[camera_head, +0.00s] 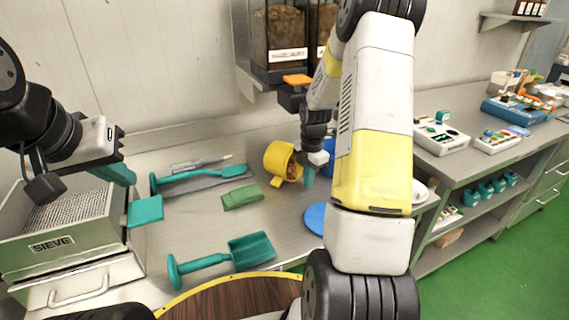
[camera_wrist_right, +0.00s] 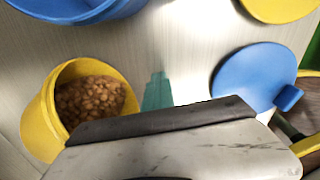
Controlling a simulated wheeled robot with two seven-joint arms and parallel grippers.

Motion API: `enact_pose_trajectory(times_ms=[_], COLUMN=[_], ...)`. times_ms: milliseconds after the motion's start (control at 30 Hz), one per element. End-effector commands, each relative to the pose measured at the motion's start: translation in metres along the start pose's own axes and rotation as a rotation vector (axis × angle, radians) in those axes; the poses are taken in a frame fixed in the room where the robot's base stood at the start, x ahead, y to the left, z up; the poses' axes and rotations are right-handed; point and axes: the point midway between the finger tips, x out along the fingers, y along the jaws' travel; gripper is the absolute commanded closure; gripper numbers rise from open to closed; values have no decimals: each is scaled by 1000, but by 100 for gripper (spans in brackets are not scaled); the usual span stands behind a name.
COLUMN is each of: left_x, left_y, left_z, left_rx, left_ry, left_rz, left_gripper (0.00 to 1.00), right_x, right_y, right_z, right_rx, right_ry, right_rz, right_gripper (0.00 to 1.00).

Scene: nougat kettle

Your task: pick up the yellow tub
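My right gripper (camera_head: 309,177) is just right of the tub, pointing down. In the right wrist view its teal fingertip (camera_wrist_right: 157,92) is beside the tub, with a gap between; only one finger shows clearly. My left gripper (camera_head: 131,193) is open and empty above the sieve side, with its teal fingers apart.
A blue tub (camera_wrist_right: 75,8) stands close to the yellow tub, and a blue lid (camera_head: 315,218) lies nearby. A green cloth-like block (camera_head: 242,196), teal scoop (camera_head: 252,251) and teal spatula (camera_head: 232,171) lie left of it. The sieve box (camera_head: 52,245) is at far left.

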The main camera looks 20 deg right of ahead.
Motion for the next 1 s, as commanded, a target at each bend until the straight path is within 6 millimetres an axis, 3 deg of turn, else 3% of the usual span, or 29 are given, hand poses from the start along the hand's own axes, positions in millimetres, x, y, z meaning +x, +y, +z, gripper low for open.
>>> enact_pose_trajectory(times_ms=[67,200,567,1000], left_x=[0,0,0,0], left_y=[0,0,0,0], left_z=[0,0,0,0], left_rx=[0,0,0,0], left_ry=[0,0,0,0], left_rz=[0,0,0,0], left_gripper=[100,100,100,100], right_x=[0,0,-3,-63], right_y=[0,0,0,-1], right_z=[0,0,0,0], right_rx=[0,0,0,1], right_ry=[0,0,0,-2], right_rz=[0,0,1,3], right_gripper=[96,72,72,72])
